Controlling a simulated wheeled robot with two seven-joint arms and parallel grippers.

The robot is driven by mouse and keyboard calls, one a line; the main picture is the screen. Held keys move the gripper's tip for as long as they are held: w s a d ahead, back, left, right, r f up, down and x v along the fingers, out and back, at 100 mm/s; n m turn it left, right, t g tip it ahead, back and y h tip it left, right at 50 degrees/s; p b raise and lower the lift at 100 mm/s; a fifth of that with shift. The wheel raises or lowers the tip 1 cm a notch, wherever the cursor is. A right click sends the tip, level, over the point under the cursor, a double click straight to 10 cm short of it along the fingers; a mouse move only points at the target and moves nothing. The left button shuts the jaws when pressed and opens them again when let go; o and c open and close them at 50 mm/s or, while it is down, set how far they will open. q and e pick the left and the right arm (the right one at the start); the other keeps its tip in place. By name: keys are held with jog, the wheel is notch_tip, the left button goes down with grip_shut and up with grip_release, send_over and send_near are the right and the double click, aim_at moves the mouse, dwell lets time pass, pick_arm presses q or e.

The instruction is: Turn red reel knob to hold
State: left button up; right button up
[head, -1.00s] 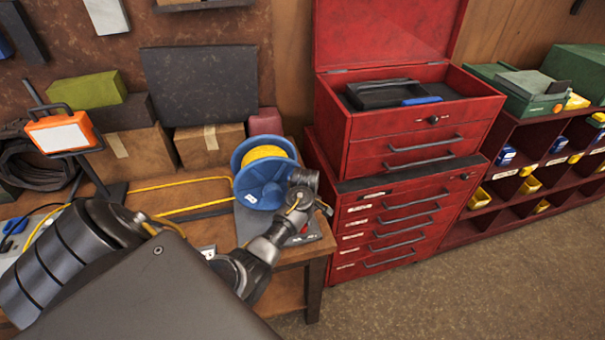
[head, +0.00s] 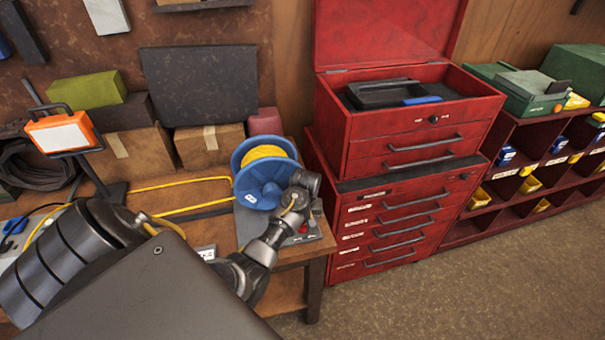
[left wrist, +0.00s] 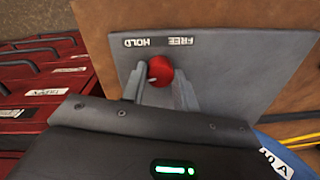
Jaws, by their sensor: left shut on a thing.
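The red reel knob (left wrist: 160,70) sits on a grey plate (left wrist: 225,75) with the words HOLD and FREE, upside down in the left wrist view. A small pale mark shows at the knob's lower left there. My left gripper (left wrist: 160,88) is shut on the knob, one finger on each side. In the head view my left gripper (head: 300,214) is at the front of the blue reel (head: 263,182), which carries yellow cord, and a bit of the red knob (head: 304,228) shows beside it. My right gripper is out of view.
A red tool chest (head: 405,125) stands just right of the bench (head: 314,275). Cardboard boxes (head: 210,146) and an orange work lamp (head: 62,132) stand at the back of the bench. Yellow cord (head: 180,183) runs across the bench top. The floor at right is clear.

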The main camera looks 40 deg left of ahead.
pick_arm(q)
jog(key=shift+w+r, duration=0.1)
jog(key=shift+w, duration=0.05)
dwell(0.4)
jog(key=o, duration=1)
jog(key=shift+c, duration=0.2)
